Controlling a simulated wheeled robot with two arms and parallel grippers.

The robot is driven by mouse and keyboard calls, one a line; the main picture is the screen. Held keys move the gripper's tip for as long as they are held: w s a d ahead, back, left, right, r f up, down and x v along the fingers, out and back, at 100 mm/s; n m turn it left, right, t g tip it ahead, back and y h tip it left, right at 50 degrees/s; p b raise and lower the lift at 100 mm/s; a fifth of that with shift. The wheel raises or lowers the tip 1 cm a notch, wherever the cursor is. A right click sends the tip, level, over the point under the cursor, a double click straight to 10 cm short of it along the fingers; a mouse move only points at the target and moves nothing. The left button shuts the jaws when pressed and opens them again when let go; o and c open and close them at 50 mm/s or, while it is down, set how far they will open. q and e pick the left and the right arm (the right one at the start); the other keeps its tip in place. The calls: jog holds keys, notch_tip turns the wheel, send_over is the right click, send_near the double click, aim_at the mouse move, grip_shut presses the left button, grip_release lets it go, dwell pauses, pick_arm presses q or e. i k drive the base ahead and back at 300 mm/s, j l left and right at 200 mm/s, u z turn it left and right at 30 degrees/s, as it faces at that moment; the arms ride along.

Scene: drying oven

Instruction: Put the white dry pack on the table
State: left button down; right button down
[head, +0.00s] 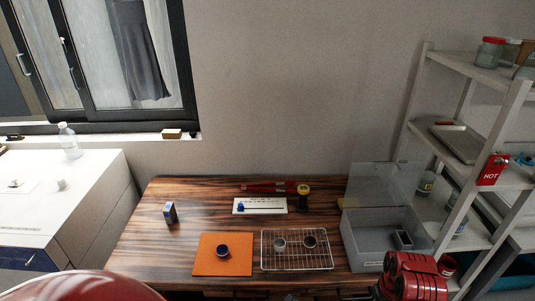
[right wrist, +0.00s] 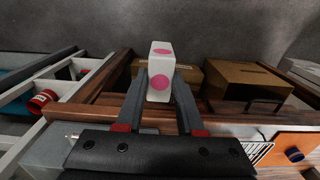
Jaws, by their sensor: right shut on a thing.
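In the right wrist view, my right gripper (right wrist: 158,88) is shut on the white dry pack (right wrist: 161,58), a small white block with pink round spots. The pack sticks up between the two grey fingers. In the head view, the wooden table (head: 140,236) is in the middle, and a red part of my right arm (head: 412,277) is at its lower right corner. The pack and the right gripper's fingertips do not show clearly there. My left gripper is not in view.
A white shelf (head: 508,118) stands right. The table's left part is mostly clear.

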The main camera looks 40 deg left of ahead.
aim_at(168, 242)
jog(key=k+u, duration=0.15)
jog(key=u, duration=0.2)
jog(key=k+u, duration=0.15)
jog(key=u, duration=0.15)
jog(key=k+j+u, duration=0.15)
jog(key=u, duration=0.2)
jog(key=i+l+u, duration=0.1)
jog(key=i+u, duration=0.35)
jog(key=i+l+u, duration=0.2)
jog(key=u, duration=0.3)
jog(key=i+l+u, duration=0.25)
jog(key=u, duration=0.2)
